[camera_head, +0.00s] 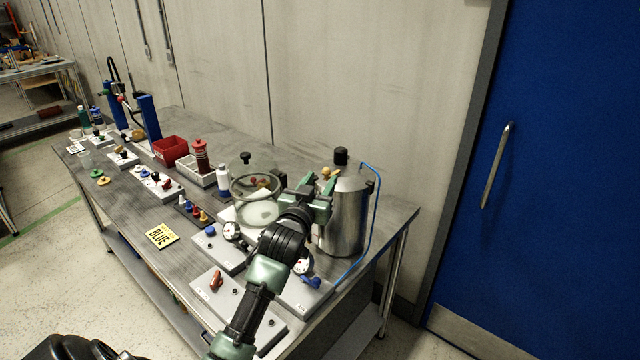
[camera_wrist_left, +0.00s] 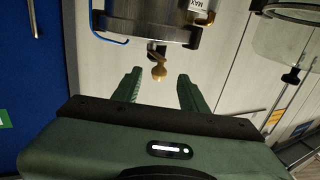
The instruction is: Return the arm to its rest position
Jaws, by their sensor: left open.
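My left gripper (camera_head: 322,190) is in front of the steel drum (camera_head: 345,215), above the right end of the bench. It is open, and in the left wrist view its green fingers (camera_wrist_left: 158,92) stand apart with nothing between them. A brass knob (camera_wrist_left: 158,72) on the drum lies just beyond the fingertips; it also shows in the head view as a yellow knob (camera_head: 327,172). I cannot tell whether a finger touches it. The arm hides part of the gauges and panels below. My right gripper is not in view.
A glass jar (camera_head: 256,204) stands left of the gripper. A blue hose (camera_head: 376,205) runs down the drum's right side. Several bottles and a red bin (camera_head: 170,150) stand farther left.

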